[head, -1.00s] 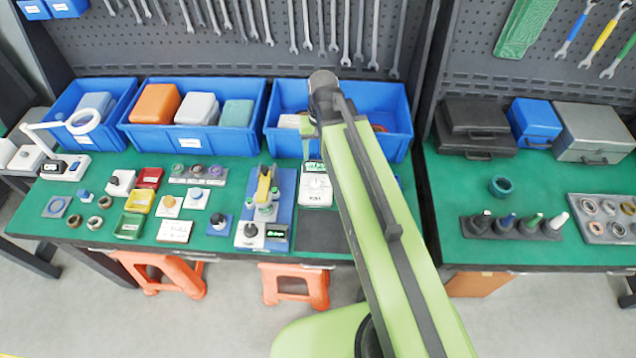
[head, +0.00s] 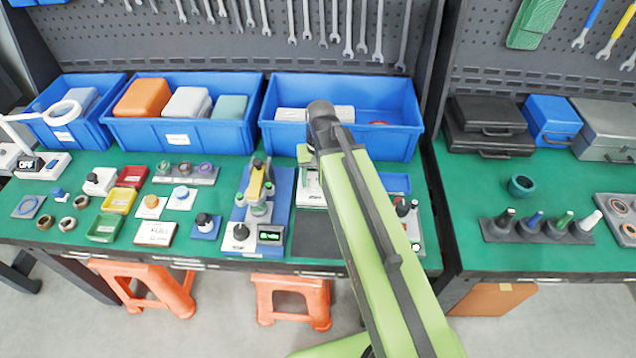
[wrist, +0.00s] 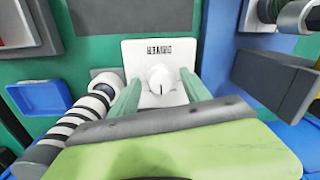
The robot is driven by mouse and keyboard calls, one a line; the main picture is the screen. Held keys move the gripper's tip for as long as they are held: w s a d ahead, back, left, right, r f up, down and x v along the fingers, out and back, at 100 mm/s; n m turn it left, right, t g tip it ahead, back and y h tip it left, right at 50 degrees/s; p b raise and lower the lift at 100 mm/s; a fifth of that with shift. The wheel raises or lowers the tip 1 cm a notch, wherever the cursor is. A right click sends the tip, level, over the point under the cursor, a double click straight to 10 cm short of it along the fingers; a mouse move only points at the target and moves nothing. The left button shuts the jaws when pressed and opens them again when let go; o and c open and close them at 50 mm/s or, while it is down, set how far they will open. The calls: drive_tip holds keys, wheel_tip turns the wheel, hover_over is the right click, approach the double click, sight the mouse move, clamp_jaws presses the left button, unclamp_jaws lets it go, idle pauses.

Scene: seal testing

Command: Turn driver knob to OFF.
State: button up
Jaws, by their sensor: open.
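The driver box is a white panel (wrist: 136,57) with an upside-down DRIVER label in the wrist view. Its round white knob (wrist: 158,78) has a dark pointer line running toward the bottom of the picture. My gripper (wrist: 159,83) is open, with one pale green finger on each side of the knob. I cannot tell whether either finger touches it. In the head view, the white box (head: 309,186) is partly hidden by my arm, and its knob cannot be made out.
A blue-based fixture (head: 280,212) with a yellow part stands left of the box. A striped cylinder (wrist: 88,112) lies close to my gripper in the wrist view. A blue bin (head: 385,137) stands behind. A small blue tray (wrist: 42,97) is nearby.

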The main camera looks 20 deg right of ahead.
clamp_jaws()
drive_tip(key=shift+d, duration=0.3)
drive_tip(key=shift+a, duration=0.25)
drive_tip(key=shift+d+n, duration=0.2)
drive_tip(key=shift+n, duration=0.5)
drive_tip(key=shift+a+n, duration=0.15)
drive_tip(key=shift+n, duration=2.95)
